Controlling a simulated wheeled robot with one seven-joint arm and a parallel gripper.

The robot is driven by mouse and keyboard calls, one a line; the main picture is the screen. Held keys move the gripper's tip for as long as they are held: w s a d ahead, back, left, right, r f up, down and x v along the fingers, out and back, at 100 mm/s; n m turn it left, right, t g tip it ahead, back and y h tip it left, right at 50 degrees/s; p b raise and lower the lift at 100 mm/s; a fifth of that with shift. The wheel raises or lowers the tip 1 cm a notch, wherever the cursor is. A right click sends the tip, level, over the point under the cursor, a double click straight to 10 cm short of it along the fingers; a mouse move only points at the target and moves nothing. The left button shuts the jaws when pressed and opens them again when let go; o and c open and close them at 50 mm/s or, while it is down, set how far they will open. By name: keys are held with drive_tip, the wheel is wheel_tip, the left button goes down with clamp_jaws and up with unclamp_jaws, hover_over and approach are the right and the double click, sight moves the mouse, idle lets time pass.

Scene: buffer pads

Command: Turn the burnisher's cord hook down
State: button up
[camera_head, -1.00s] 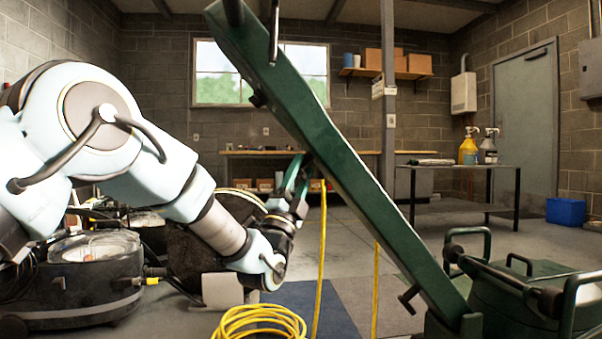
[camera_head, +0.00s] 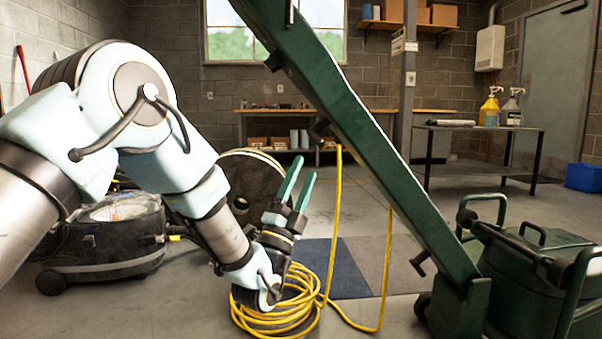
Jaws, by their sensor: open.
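The green burnisher (camera_head: 520,275) stands at the right, with its long green handle (camera_head: 385,165) slanting up to the left. A dark cord hook (camera_head: 320,130) juts from the handle's left side at mid-height. Another dark hook (camera_head: 420,264) sticks out near the handle's foot. The yellow cord (camera_head: 337,200) hangs from beside the upper hook to a coil on the floor; a second strand hangs behind the handle. My gripper (camera_head: 304,168) is open and empty, its green fingers pointing up, left of the handle and below the upper hook. Exactly how the cord meets the hook is unclear.
The yellow coil (camera_head: 275,315) lies on the floor, partly behind my gripper. A dark floor machine (camera_head: 100,245) and a large round dark disc (camera_head: 250,185) stand at the left. A metal table (camera_head: 480,130) with bottles is at the back right. Floor tiles behind the cord are clear.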

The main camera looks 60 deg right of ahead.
drive_tip(key=shift+a+f, duration=0.3)
drive_tip(key=shift+f, duration=0.05)
idle(0.3)
